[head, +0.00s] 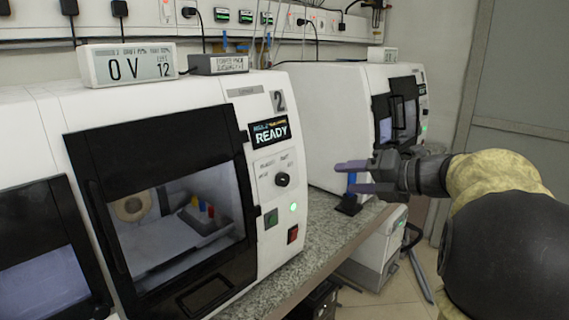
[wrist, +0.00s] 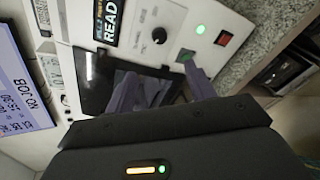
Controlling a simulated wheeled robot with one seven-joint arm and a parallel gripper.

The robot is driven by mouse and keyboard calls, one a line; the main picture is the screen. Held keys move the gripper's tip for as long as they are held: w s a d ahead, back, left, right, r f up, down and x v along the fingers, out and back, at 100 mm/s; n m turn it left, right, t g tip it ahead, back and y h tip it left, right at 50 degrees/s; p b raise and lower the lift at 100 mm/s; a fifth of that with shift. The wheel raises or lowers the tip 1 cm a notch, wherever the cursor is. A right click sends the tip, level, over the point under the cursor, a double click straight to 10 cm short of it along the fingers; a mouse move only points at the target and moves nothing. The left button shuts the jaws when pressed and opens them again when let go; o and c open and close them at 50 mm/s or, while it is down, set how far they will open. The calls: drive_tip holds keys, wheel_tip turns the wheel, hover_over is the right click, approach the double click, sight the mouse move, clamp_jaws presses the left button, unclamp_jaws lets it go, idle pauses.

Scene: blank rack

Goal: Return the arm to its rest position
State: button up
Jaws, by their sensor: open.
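My gripper (head: 358,177) is at the right in the head view, in the air in front of the machines, with its purple-grey fingers pointing left. The fingers are apart with nothing between them. In the wrist view the gripper's two fingers (wrist: 165,92) also show, spread apart, with the front of the machine marked 2 beyond them. My arm reaches in from the right edge of the head view, with a tan cover and a dark rounded link.
Machine 2 (head: 268,104) has its dark-framed door closed and its display reads READY. Small coloured items (head: 203,207) show through its window. Another white machine (head: 330,110) stands behind my gripper. The granite counter (head: 335,235) edge runs below. Floor shows at the lower right.

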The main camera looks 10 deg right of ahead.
drive_tip(key=w+a+f+m+t+h, duration=0.15)
drive_tip(key=w+m+t+h, duration=0.3)
drive_tip(key=m, duration=0.55)
wheel_tip(320, 180, down, 11)
drive_tip(key=s+m+g+h, duration=0.15)
drive_tip(key=m+h, duration=0.35)
drive_tip(key=m, duration=0.6)
drive_tip(key=s+a+f+m+g, duration=0.5)
drive_tip(key=s+f+m+g, duration=0.1)
drive_tip(key=s+f, duration=0.35)
drive_tip(key=s+a+f+m+g, duration=0.55)
drive_tip(key=s+f, duration=0.35)
drive_tip(key=s, duration=0.2)
drive_tip(key=w+p+v, duration=0.2)
drive_tip(key=p+v, duration=0.8)
drive_tip(key=w+r+p+v, duration=0.1)
drive_tip(key=w+p+v, duration=0.1)
drive_tip(key=p+v, duration=0.9)
drive_tip(key=shift+w+d, duration=0.4)
